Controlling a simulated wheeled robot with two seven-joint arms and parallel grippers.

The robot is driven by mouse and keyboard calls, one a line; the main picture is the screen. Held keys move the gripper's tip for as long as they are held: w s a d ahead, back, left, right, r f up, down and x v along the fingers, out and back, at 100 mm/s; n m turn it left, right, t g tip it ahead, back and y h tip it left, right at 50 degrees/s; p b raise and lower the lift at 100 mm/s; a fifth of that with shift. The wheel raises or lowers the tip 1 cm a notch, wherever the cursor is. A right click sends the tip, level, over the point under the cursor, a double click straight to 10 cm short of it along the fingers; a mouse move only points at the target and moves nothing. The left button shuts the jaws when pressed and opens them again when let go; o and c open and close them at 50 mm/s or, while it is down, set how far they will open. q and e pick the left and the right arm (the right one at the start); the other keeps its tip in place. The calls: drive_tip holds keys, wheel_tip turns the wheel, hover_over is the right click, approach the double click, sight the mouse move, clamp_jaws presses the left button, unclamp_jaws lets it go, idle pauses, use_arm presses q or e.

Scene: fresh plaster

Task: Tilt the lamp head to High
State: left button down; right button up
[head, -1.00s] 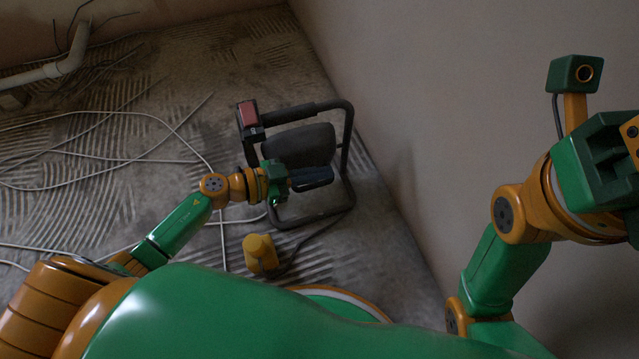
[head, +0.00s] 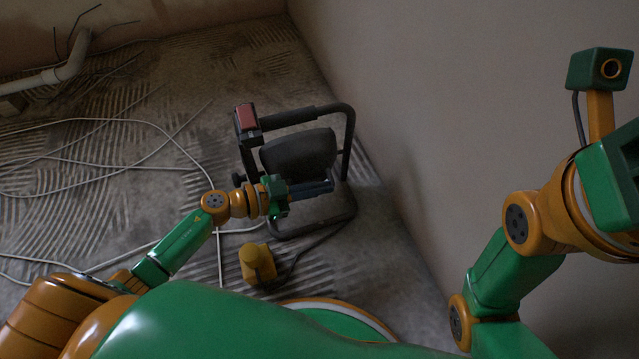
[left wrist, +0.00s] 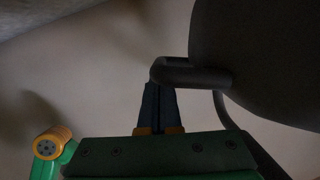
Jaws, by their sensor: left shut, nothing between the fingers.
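The lamp has a black tubular frame (head: 350,150) standing on the floor by the wall, with a dark rounded lamp head (head: 300,152) inside it. A red-topped box (head: 247,117) sits at the frame's upper left. My left gripper (head: 330,187) is shut and empty, just below the lamp head in the head view. In the left wrist view its fingertips (left wrist: 157,88) are close to a dark tube end (left wrist: 190,75), and the lamp head (left wrist: 265,55) fills the upper right. I cannot tell whether they touch. No High marking is readable. My right gripper's fingers are out of view.
A yellow block (head: 258,263) lies on the floor near the lamp, with a dark cable beside it. Pale loose cables (head: 110,175) cross the ridged floor on the left. A plain wall (head: 430,130) rises close to the lamp's right.

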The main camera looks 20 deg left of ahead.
use_arm(q)
drive_tip(key=shift+f, duration=0.2)
wheel_tip(320, 180, down, 7)
drive_tip(key=m+b, duration=0.1)
drive_tip(key=b, duration=0.1)
drive_tip(key=shift+w+m+t, duration=0.15)
drive_tip(key=shift+m+t, duration=0.15)
drive_tip(key=shift+m, duration=0.1)
drive_tip(key=shift+a, duration=0.15)
idle(0.3)
idle(0.3)
